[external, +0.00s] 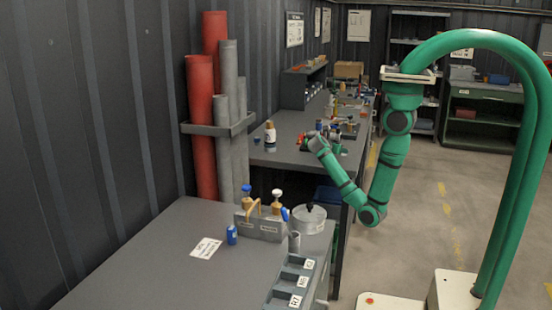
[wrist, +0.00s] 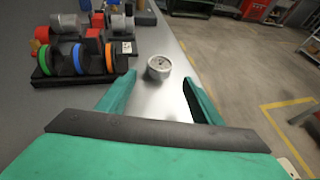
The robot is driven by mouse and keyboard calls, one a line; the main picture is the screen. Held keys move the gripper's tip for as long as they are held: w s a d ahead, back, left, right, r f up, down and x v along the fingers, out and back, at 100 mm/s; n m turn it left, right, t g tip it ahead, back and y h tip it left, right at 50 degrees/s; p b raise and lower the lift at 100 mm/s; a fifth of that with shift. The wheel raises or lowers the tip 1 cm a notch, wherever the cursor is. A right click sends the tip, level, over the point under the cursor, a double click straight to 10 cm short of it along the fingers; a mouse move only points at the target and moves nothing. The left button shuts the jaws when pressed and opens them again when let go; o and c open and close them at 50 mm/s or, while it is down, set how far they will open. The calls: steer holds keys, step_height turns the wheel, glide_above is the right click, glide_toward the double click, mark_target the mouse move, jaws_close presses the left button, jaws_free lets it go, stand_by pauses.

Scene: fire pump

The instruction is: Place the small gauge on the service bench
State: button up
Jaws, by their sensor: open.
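The small gauge (wrist: 159,67) is a round silver piece with a pale dial. In the wrist view it rests on the grey bench top near its right edge. My gripper (wrist: 162,88) is open, with one green finger on each side of the view and the gauge ahead, between the fingertips' lines. Nothing is held. In the external view my gripper (external: 318,143) is over the right edge of the far bench (external: 258,155); the gauge cannot be made out there. Which bench is the service bench is not labelled legibly.
Left of the gauge, a black rack (wrist: 75,72) holds blue, green and orange rings. In the external view, the near bench (external: 150,250) carries a grey caddy (external: 262,228), a round silver container (external: 308,218) and a labelled tray (external: 290,283). Its left part is mostly clear.

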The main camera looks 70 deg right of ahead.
steer(key=shift+v, duration=1.6)
